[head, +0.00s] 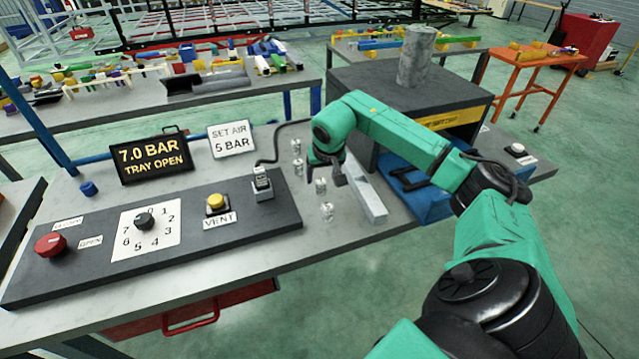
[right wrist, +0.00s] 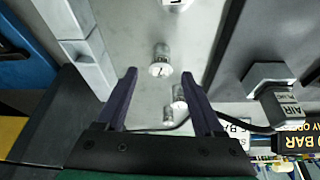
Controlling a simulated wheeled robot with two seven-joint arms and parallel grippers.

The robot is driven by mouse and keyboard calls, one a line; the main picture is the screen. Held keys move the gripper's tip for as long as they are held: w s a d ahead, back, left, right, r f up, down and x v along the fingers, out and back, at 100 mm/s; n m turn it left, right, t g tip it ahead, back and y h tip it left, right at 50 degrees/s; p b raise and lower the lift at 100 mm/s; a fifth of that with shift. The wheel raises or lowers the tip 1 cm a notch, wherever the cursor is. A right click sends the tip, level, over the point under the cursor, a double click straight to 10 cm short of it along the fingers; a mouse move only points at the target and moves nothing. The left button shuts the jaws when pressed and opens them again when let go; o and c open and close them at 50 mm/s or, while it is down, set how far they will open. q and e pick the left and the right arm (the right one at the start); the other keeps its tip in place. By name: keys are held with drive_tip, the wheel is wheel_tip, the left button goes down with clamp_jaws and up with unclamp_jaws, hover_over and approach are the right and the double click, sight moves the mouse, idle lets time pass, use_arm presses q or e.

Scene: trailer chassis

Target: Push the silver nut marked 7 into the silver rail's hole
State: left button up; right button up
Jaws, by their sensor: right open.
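The silver rail (head: 368,200) lies on the grey table beside my right gripper (head: 338,180). In the right wrist view the rail (right wrist: 88,48) runs along the upper left, with recesses in its face; I cannot tell which is the hole. A silver nut with a mark that looks like 7 (right wrist: 161,58) stands on the table ahead of the open, empty fingers (right wrist: 160,75), roughly centred between their tips. It appears to be the nut beside my gripper in the head view (head: 320,187). My left gripper is out of view.
Other silver nuts stand nearby, one in front (head: 327,212) and two behind (head: 298,167) (head: 297,145). A dark control panel (head: 255,225) lies to the left. A blue tray (head: 425,205) and a dark press-like box (head: 375,90) are to the right.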

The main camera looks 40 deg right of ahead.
sight(321, 182)
drive_tip(key=shift+p+x, duration=0.4)
drive_tip(key=shift+x, duration=0.85)
drive_tip(key=shift+f, duration=0.3)
drive_tip(key=shift+c, duration=0.5)
clamp_jaws()
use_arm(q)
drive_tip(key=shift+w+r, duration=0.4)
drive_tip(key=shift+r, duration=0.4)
use_arm(e)
drive_tip(key=shift+r, duration=0.1)
